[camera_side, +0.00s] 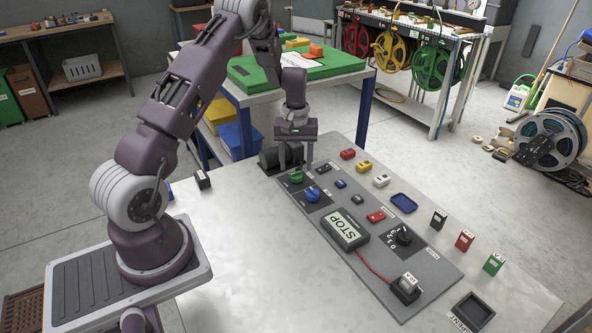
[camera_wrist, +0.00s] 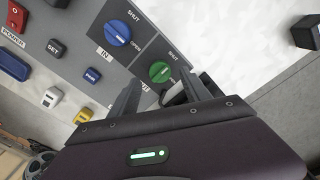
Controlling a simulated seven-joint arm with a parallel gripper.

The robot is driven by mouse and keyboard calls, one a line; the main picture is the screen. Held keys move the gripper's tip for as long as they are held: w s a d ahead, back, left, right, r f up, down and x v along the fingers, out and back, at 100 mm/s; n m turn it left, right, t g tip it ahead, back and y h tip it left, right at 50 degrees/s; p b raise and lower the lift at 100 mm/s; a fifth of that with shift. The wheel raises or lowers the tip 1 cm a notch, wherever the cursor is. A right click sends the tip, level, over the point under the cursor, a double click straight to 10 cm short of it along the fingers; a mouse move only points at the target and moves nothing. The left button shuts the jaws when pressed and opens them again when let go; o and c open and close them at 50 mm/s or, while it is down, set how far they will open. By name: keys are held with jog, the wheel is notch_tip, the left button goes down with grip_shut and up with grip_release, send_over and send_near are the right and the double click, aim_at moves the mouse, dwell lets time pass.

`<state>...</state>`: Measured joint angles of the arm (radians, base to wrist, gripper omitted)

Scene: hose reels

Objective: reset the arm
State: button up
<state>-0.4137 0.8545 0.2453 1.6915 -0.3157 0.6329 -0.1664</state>
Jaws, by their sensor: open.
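My gripper (camera_side: 295,163) is open and points down at the far left end of the grey control panel (camera_side: 393,279). Its fingers are apart and nothing shows between them except the green knob (camera_side: 296,177) just beyond the tips. In the wrist view the fingertips (camera_wrist: 162,80) flank the green knob (camera_wrist: 160,71); I cannot tell whether they touch it. The blue knob (camera_side: 313,194) sits beside it, and in the wrist view (camera_wrist: 118,32) it has SHUT and OPEN marks and the word IN. My arm reaches from its base at lower left over the table.
A small black block (camera_side: 202,180) stands left.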

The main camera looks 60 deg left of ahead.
notch_tip(320, 180, up, 4)
jog(key=shift+f, duration=0.1)
jog(key=s+d+r+m+t, duration=0.1)
jog(key=s+d+r+m, duration=0.1)
jog(key=d+r, duration=0.55)
jog(key=s+d+r+m+t, duration=0.1)
jog(key=s+d+r+m, duration=0.15)
jog(key=d+r, duration=0.5)
jog(key=s+d+r+m+t, duration=0.1)
jog(key=s+d+r+m, duration=0.1)
jog(key=s, duration=0.5)
jog(key=s+d+r+m+t, duration=0.1)
jog(key=s+d+r+m, duration=0.1)
jog(key=s+d, duration=0.2)
jog(key=s+d+r+m+t, duration=0.1)
jog(key=s+d+r+m, duration=0.1)
jog(key=s, duration=0.7)
jog(key=shift+s+d+r+m+t, duration=0.35)
jog(key=shift+d+m, duration=0.1)
jog(key=shift+d, duration=0.35)
